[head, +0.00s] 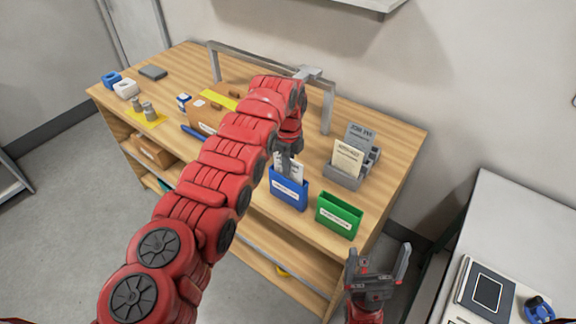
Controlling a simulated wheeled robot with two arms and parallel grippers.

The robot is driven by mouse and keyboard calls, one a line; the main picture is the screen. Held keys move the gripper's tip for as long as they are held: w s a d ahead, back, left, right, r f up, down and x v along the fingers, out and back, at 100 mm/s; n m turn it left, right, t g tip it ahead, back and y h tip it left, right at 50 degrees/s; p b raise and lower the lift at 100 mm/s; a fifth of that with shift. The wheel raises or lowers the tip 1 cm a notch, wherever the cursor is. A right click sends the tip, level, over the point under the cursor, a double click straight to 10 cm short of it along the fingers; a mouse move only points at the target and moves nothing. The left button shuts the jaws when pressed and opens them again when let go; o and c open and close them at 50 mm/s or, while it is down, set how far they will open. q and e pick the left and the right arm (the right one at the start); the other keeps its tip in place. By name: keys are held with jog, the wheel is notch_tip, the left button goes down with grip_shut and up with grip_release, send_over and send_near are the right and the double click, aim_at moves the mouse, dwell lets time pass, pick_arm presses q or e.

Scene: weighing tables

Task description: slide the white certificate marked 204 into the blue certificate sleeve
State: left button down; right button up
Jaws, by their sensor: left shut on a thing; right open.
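The blue certificate sleeve (289,190) stands upright on the wooden table near its front edge, with a white label on its face. A white certificate (294,169) with dark print shows just above the sleeve's opening. Its lower part is hidden by the sleeve's front wall; I cannot tell how deep it sits. The number on it is too small to read. My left gripper (286,161) is shut on the certificate from above, right over the sleeve. My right gripper (378,264) is open and empty, in front of the table's right end.
A green sleeve (339,215) stands just right of the blue one. A grey holder (345,175) with upright cards is behind it. A grey frame (327,108) spans the table's back. A cardboard box (205,117) is partly behind my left arm. A white table (510,220) stands at right.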

pick_arm(q)
jog(key=shift+f, duration=0.35)
jog(key=c, duration=0.9)
grip_release()
notch_tip(320, 180, up, 6)
jog(key=b, duration=0.2)
jog(key=shift+d+f+b, duration=0.1)
jog(key=shift+d+b, duration=0.05)
jog(key=shift+b, duration=0.25)
notch_tip(320, 180, up, 2)
jog(key=shift+r+p, duration=0.1)
jog(key=shift+p, duration=0.35)
notch_tip(320, 180, up, 9)
jog(key=p, duration=0.9)
jog(key=shift+r, duration=0.2)
